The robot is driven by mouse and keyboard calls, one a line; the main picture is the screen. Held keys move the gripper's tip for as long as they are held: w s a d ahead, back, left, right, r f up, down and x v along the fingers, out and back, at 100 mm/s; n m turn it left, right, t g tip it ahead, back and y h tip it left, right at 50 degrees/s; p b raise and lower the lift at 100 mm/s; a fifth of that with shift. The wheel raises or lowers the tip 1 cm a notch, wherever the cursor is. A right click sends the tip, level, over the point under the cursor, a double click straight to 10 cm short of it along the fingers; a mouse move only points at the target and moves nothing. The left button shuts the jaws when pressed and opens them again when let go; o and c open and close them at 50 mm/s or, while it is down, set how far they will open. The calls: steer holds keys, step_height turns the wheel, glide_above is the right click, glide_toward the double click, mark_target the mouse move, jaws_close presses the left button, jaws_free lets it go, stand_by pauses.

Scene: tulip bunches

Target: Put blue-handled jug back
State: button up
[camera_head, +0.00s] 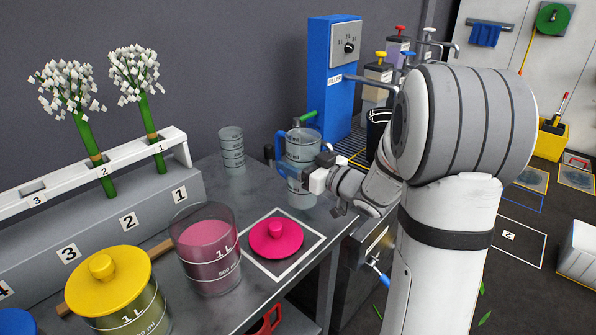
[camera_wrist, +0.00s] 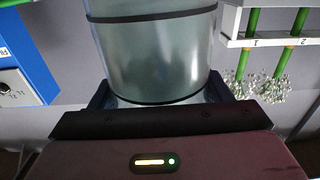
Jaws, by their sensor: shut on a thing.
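The blue-handled jug (camera_head: 304,147) is clear, with dark level marks and a blue handle on its left side. My gripper (camera_head: 297,176) is shut around its body. The jug is upright near the back right edge of the grey table (camera_head: 262,188). I cannot tell whether its base touches the top. In the wrist view the jug's clear wall (camera_wrist: 155,55) fills the middle, between my gripper's fingers (camera_wrist: 160,98); its handle is not seen there.
A clear beaker (camera_head: 231,148) stands left of the jug. A pink-filled container (camera_head: 208,250), a pink lid (camera_head: 276,239) in a white outline and a yellow-lidded container (camera_head: 110,285) are nearer. A blue dispenser (camera_head: 333,85) is behind; a numbered rack (camera_head: 100,215) holds white flowers.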

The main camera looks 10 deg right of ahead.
steer(key=shift+f, duration=1)
steer(key=shift+f+b, duration=0.25)
steer(key=shift+b, duration=0.05)
steer(key=o, duration=1.7)
